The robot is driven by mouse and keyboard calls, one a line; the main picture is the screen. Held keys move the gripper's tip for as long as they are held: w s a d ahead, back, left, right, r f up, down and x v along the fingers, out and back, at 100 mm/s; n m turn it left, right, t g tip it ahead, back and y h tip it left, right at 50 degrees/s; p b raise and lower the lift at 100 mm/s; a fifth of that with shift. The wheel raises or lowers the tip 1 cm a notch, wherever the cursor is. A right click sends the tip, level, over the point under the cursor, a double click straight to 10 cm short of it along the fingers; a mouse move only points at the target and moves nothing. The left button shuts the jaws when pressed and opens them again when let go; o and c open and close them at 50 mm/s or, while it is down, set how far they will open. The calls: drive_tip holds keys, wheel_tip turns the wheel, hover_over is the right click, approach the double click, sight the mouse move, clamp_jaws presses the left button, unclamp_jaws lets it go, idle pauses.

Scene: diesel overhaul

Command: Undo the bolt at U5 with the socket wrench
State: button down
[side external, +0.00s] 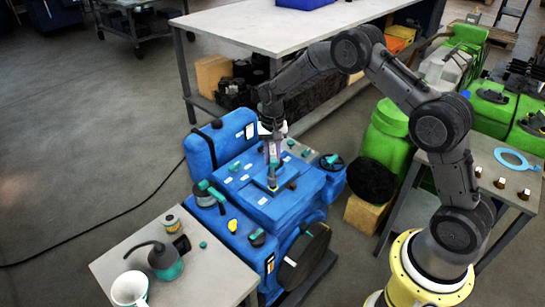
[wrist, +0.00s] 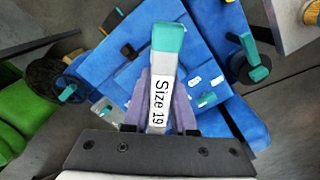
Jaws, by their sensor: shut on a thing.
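The socket wrench (wrist: 168,40) has a teal end and a white label reading "Size 19". My gripper (wrist: 163,88), with purple fingers, is shut on it. In the side view my gripper (side external: 272,143) points down over the blue engine (side external: 245,225), and the wrench (side external: 272,174) stands about upright below it. The wrench's lower end is at a small yellow spot on the engine's top. I cannot tell whether it is seated on a bolt. No U5 mark is legible, and the bolt there cannot be made out. The blue engine top (wrist: 215,65) lies beyond the wrench in the wrist view.
Teal-capped parts (side external: 207,187) and a black handwheel (side external: 332,161) stand up around the engine top. A grey table (side external: 200,268) at front left holds a white mug (side external: 130,288) and a grey-teal jug (side external: 164,262). A long workbench (side external: 270,28) stands behind.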

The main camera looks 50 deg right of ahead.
drive_tip(key=m, duration=0.5)
drive_tip(key=shift+w, duration=0.1)
drive_tip(key=shift+m, duration=2.2)
drive_tip(key=shift+s, duration=0.2)
